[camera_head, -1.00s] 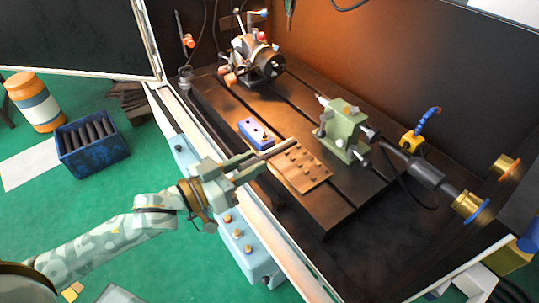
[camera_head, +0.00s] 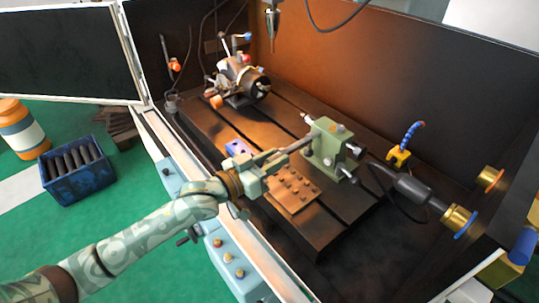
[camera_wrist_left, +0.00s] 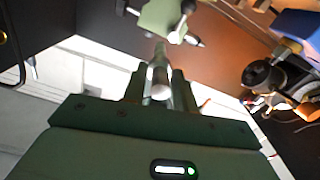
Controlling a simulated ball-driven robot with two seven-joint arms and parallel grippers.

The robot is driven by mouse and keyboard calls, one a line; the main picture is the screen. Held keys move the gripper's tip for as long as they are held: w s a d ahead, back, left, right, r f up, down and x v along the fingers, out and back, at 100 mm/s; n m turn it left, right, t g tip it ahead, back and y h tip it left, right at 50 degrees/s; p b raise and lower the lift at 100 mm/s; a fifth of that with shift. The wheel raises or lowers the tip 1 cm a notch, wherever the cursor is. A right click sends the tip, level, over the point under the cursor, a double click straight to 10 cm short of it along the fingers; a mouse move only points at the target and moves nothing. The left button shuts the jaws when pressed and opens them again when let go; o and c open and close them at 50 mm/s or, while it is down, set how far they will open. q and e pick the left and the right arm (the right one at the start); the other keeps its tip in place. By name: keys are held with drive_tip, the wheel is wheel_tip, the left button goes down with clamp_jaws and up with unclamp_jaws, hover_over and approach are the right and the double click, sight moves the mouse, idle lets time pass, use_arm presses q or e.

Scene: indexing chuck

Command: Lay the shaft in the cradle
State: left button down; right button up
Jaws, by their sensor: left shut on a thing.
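My left gripper (camera_head: 272,163) is shut on a grey shaft (camera_head: 297,146) above the machine table. The shaft points up and right, its far end close to the green tailstock (camera_head: 326,152); I cannot tell whether they touch. In the left wrist view the shaft (camera_wrist_left: 160,72) lies between the two fingers, its near end facing the camera. I cannot tell for certain which part is the cradle. My right gripper is out of view.
The dark slotted table (camera_head: 200,128) carries the chuck head (camera_head: 246,84) at the back left. A nozzle (camera_head: 272,22) hangs above. A blue crate of dark rods (camera_head: 84,184) stands on the floor at left. A grey cylinder (camera_head: 412,187) lies right of the tailstock.

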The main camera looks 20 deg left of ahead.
use_arm(q)
drive_tip(key=shift+r, duration=0.1)
drive_tip(key=shift+r+p, duration=0.15)
drive_tip(key=shift+p, duration=0.2)
drive_tip(key=b, duration=0.3)
hover_over(272, 192)
drive_tip(key=shift+w+f, duration=0.1)
drive_tip(key=shift+f, duration=3)
drive_tip(key=shift+r+p, duration=0.1)
drive_tip(key=shift+p, duration=0.7)
drive_tip(key=shift+f+b, duration=1.15)
drive_tip(key=shift+f, duration=0.95)
drive_tip(key=c, duration=1)
unclamp_jaws()
drive_tip(key=shift+f, duration=0.1)
